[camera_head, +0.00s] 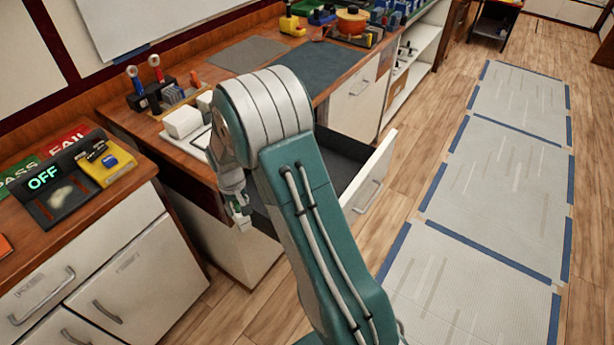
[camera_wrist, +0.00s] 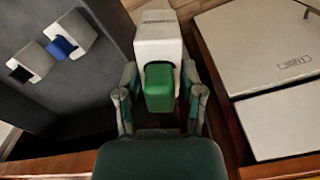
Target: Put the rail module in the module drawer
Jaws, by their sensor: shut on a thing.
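My gripper (camera_wrist: 160,100) is shut on a white rail module with a green block (camera_wrist: 160,88). In the head view my gripper (camera_head: 240,208) hangs low beside the bench, with its tip near the left part of the open drawer. The module drawer (camera_head: 372,185) is pulled out, with a white front and dark inside; my arm hides part of it. In the wrist view the dark drawer floor (camera_wrist: 75,85) lies left of the held module. Two white modules lie in it, one with a blue block (camera_wrist: 70,42) and one with a black block (camera_wrist: 30,62).
A tester reading OFF (camera_head: 60,195) sits on the left bench. The drawer floor nearest the gripper is bare.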

